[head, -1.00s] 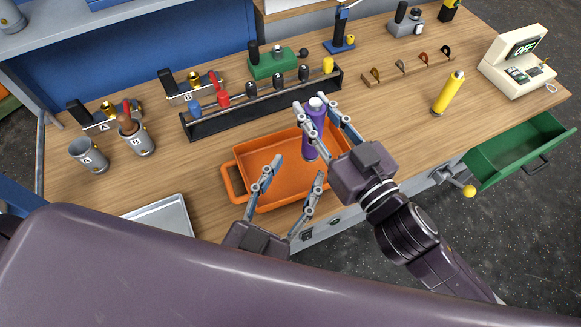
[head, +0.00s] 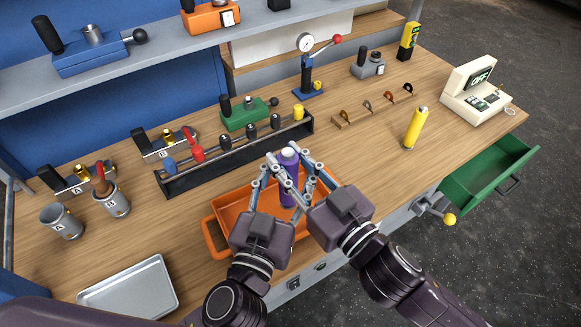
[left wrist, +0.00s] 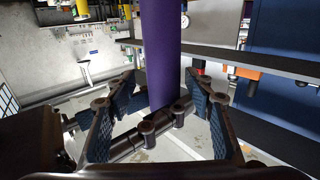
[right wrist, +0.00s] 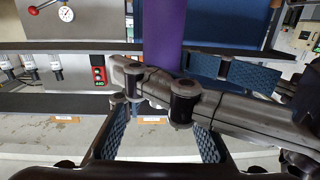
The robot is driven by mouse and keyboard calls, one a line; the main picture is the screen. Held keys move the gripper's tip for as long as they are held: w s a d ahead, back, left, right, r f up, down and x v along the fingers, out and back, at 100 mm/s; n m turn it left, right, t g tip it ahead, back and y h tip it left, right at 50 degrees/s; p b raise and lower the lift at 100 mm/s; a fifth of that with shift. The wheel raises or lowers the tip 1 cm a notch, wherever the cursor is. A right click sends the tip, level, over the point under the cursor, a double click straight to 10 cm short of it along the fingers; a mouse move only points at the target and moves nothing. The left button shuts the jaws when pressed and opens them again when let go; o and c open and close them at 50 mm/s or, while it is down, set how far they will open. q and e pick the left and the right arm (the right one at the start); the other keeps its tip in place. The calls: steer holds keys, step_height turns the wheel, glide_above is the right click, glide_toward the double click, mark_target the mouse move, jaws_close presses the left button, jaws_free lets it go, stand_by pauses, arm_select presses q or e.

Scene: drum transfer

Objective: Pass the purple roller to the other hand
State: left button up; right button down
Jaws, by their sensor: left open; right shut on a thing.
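The purple roller (head: 288,194), with a pale cap, stands upright above the orange tray (head: 212,236) in the head view. My right gripper (head: 297,172) is shut on it. My left gripper (head: 279,178) is open, with its fingers reaching up close to the roller from the left, below the right fingers. In the left wrist view the roller (left wrist: 160,50) runs up the middle, between and beyond the spread fingers. In the right wrist view it (right wrist: 164,30) passes behind a dark finger link of a gripper. Fingers of both grippers overlap, so their exact contact is partly hidden.
A black rack (head: 235,160) with several coloured tools stands behind the tray. A yellow cylinder (head: 415,128) and a beige terminal (head: 480,88) are at right, above an open green drawer (head: 480,190). A metal tray (head: 130,290) and cups (head: 62,228) are at left.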

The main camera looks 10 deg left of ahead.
arm_select(q)
steer(key=shift+w, duration=0.4)
arm_select(e)
steer(key=shift+r, duration=0.1)
arm_select(q)
steer(key=shift+s+d, duration=0.1)
steer(key=shift+d, duration=0.1)
jaws_close()
steer(key=shift+r, duration=0.1)
arm_select(e)
steer(key=c, duration=1.5)
jaws_free()
arm_select(q)
steer(key=shift+a, duration=0.1)
arm_select(e)
steer(key=shift+o, duration=0.2)
